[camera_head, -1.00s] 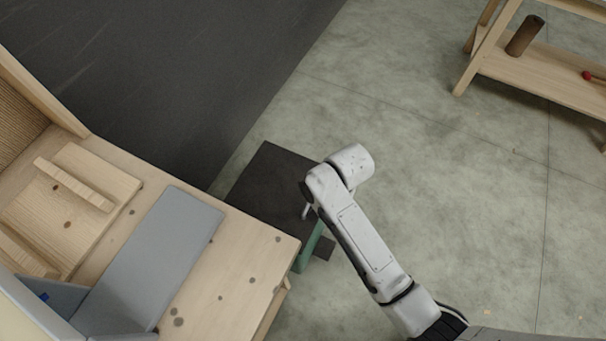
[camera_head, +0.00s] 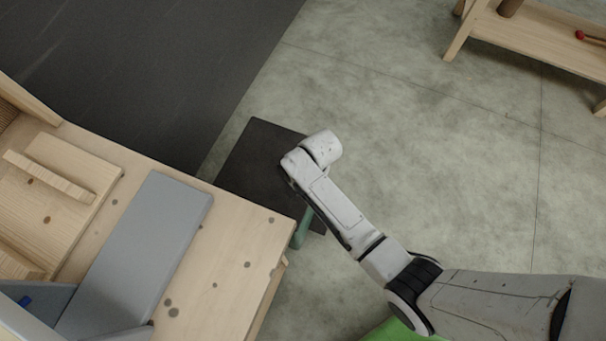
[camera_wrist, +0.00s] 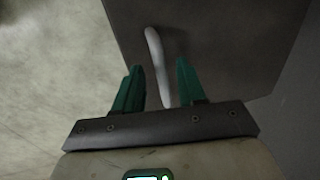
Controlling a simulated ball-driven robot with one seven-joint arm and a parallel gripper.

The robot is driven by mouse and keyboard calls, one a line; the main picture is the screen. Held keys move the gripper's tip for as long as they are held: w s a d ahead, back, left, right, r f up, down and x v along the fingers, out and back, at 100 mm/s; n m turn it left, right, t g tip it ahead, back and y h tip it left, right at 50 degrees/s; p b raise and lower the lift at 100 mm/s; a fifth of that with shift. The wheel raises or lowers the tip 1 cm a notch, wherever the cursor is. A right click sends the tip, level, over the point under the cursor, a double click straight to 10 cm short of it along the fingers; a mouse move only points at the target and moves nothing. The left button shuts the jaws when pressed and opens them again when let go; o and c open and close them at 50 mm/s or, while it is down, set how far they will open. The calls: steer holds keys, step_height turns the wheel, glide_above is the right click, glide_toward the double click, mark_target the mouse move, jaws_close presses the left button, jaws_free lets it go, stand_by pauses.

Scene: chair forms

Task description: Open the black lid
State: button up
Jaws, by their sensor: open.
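The black lid (camera_head: 250,160) is a dark flat square panel low beyond the wooden bench's right corner in the head view, partly behind my arm. In the wrist view the lid (camera_wrist: 215,30) fills the upper middle and looks closed. A pale, slim curved handle (camera_wrist: 157,60) stands out on it. My gripper (camera_wrist: 159,68) has two green fingers, open, one on each side of the handle. The handle runs down between them towards the palm; I cannot tell whether either finger touches it. In the head view my arm hides the handle.
A wooden bench (camera_head: 232,240) with a grey panel (camera_head: 150,235) stands at the left, close to the lid. A dark mat (camera_head: 150,60) lies behind. A low wooden shelf (camera_head: 540,45) stands at the upper right. Concrete floor (camera_head: 430,150) is open right of my arm.

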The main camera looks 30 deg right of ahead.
steer(key=shift+f, duration=0.2)
jaws_close()
stand_by(0.3)
stand_by(0.3)
